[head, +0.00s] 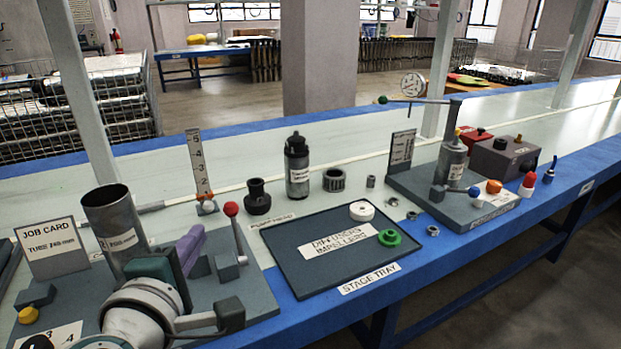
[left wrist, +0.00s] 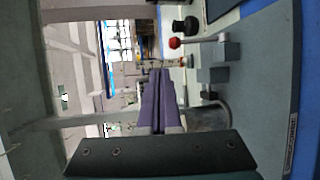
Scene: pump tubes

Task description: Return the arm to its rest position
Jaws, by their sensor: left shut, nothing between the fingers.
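My left arm comes in at the bottom left of the head view. Its left gripper (head: 197,236) has purple fingers, shut together with nothing between them. The fingers are above the grey fixture base, between the metal tube and the red-knobbed lever, apart from the stage tray. In the left wrist view the two purple fingers (left wrist: 160,74) lie side by side, closed and empty. That view is turned sideways, with the bench along its right side. My right gripper is in neither view.
A grey metal tube (head: 118,240) stands beside my left gripper, near a job card (head: 48,248). A red-knobbed lever (head: 232,211) rises just right of the fingers; its knob also shows in the left wrist view (left wrist: 175,43). The stage tray (head: 300,276) holds a white ring (head: 361,205) and a green ring (head: 390,233).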

